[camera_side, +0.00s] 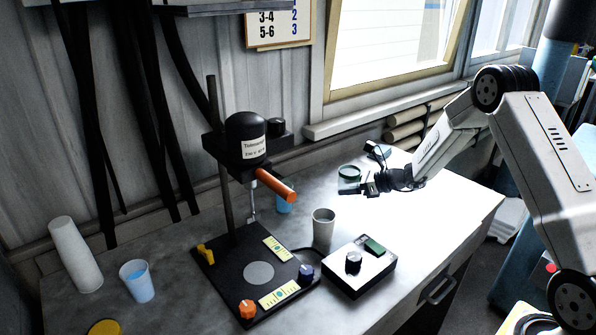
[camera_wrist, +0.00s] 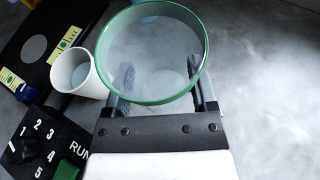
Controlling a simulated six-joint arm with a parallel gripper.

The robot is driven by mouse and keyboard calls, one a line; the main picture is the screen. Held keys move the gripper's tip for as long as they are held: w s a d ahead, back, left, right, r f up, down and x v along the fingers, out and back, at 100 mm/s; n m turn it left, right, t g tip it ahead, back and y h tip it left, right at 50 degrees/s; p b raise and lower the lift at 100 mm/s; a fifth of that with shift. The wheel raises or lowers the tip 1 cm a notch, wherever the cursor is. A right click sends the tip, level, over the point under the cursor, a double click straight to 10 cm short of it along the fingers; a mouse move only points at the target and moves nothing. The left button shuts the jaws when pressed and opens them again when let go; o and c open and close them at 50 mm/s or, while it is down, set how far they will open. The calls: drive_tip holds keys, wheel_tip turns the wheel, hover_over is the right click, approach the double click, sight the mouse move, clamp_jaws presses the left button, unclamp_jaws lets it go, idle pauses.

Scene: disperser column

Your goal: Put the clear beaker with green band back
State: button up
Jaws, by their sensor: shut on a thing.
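The clear beaker with a green band (camera_side: 349,174) is at my gripper (camera_side: 370,187), over the bench to the right of the disperser. In the wrist view the beaker (camera_wrist: 152,50) is seen from above, open and see-through, with the green band around its rim. My gripper (camera_wrist: 162,85) is shut on it, with one finger on each side below the rim. The beaker looks upright and empty. I cannot tell whether its base touches the bench.
The disperser (camera_side: 246,135) with an orange handle stands on a black base plate (camera_side: 228,278). A white cup (camera_side: 323,226) and a control box (camera_side: 358,268) stand between it and my gripper. A cup with blue liquid (camera_side: 137,281) and a tall white cup stack (camera_side: 75,254) are at left.

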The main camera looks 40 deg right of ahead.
sight(343, 199)
drive_tip(key=shift+w+d+f, duration=0.2)
drive_tip(key=shift+w+f, duration=0.65)
drive_tip(key=shift+f, duration=0.15)
drive_tip(key=shift+f, duration=0.1)
drive_tip(key=shift+w+f, duration=0.2)
drive_tip(key=shift+f, duration=1.55)
drive_tip(key=shift+f, duration=0.1)
drive_tip(key=o, duration=1.3)
